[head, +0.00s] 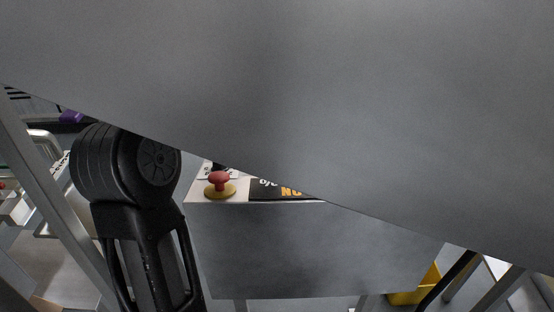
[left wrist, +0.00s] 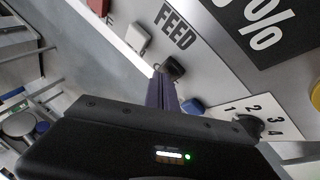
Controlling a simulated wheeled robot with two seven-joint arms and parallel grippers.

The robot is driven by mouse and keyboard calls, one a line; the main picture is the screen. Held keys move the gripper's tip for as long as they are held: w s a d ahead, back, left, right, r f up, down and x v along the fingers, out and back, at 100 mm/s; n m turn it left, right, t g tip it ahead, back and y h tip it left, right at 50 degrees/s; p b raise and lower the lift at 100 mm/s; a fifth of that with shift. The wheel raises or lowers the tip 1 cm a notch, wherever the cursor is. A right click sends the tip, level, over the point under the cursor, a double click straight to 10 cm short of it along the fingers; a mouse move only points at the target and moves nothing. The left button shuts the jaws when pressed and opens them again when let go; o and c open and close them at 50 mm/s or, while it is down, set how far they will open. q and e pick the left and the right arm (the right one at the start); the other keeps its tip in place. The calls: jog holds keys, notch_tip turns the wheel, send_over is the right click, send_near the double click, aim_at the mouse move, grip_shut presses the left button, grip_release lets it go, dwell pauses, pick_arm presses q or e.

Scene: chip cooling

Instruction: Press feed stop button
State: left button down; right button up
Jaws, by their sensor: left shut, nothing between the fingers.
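A sloped control panel in the left wrist view carries the label FEED (left wrist: 174,27). A black button (left wrist: 172,68) sits just below that label, with a pale grey button (left wrist: 138,37) to its upper left and a blue button (left wrist: 193,106) to its lower right. I cannot tell which one is the feed stop button. My left gripper (left wrist: 160,78) is shut and empty, its tips close beside the black button; contact cannot be told. In the head view my black arm stands at the left, and its fingers are hidden. My right gripper is not in view.
A red mushroom button (head: 219,178) on a yellow base stands on the panel in the head view. A large grey surface (head: 330,90) blocks much of that view. A numbered dial (left wrist: 250,125) is right of my fingers. A yellow bin (head: 412,296) is low right.

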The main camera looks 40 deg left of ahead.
pick_arm(q)
jog(key=shift+s+f, duration=0.1)
jog(key=shift+f, duration=0.25)
jog(key=shift+r, duration=0.1)
dwell(0.5)
jog(key=shift+w+a+r+p, duration=0.1)
jog(key=shift+w+r+p, duration=0.1)
jog(key=shift+r+p, duration=0.6)
jog(key=r+p, duration=0.3)
jog(key=w+a+r+p, duration=0.1)
jog(key=p, duration=0.1)
jog(key=shift+w+r, duration=0.1)
jog(key=shift+r, duration=0.3)
dwell(0.6)
